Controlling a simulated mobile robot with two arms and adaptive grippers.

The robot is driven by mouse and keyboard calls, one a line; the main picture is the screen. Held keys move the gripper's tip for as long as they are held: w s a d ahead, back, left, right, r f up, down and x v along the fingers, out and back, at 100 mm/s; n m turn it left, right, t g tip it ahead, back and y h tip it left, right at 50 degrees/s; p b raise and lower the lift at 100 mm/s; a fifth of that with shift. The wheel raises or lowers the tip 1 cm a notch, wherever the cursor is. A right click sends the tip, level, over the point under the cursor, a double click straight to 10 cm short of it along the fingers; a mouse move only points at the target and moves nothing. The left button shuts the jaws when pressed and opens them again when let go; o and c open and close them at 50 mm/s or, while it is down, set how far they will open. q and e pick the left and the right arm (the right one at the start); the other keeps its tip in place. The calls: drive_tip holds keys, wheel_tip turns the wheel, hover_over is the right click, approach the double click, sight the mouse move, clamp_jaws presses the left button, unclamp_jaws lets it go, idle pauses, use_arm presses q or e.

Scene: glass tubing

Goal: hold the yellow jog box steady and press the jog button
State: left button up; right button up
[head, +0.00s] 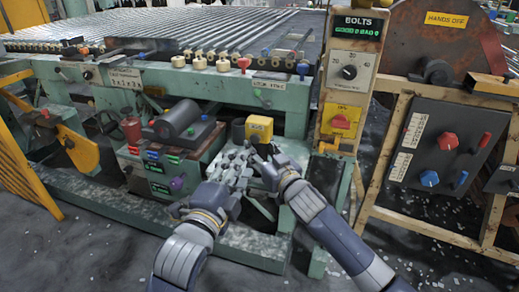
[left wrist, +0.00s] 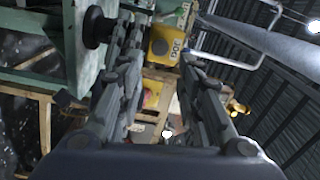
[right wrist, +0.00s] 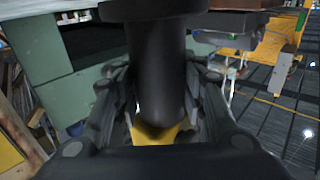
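The yellow jog box (head: 259,129) sits at the front edge of the green bench in the head view, with dark lettering on its face. A yellow box with dark lettering (left wrist: 166,45) shows beyond the fingers in the left wrist view. My left gripper (head: 238,160) is open, below and left of the box.
A dark roller unit (head: 178,118) and a box with coloured knobs (head: 160,175) stand left of my grippers. A post with a dial panel (head: 349,72) rises at the right. Glass tubes (head: 180,30) lie along the bench behind. The floor is littered with shards.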

use_arm(q)
clamp_jaws()
idle(1.2)
